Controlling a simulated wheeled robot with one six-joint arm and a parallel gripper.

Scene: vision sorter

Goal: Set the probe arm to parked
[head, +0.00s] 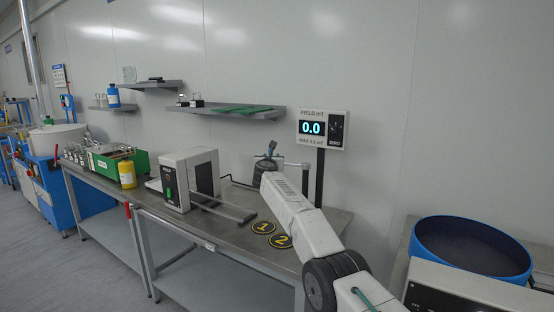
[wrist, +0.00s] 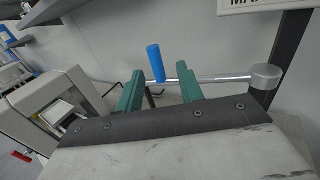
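The probe arm is a thin silver rod (wrist: 222,77) with an upright blue grip (wrist: 155,63) near its left end. It runs level from a round grey hub (wrist: 265,76) on a dark post at right. In the head view the blue grip (head: 272,147) shows small just above my gripper (head: 266,165). In the wrist view my gripper (wrist: 160,70) has its two teal fingers apart, with nothing clamped. The blue grip appears between the fingertips, beyond or just at them; the depth is unclear and I see no contact.
A field meter (head: 322,129) reading 0.0 stands behind on a dark post. A white boxy device (head: 189,179) with rails sits left on the bench (head: 215,226). A blue round tub (head: 472,247) stands at right.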

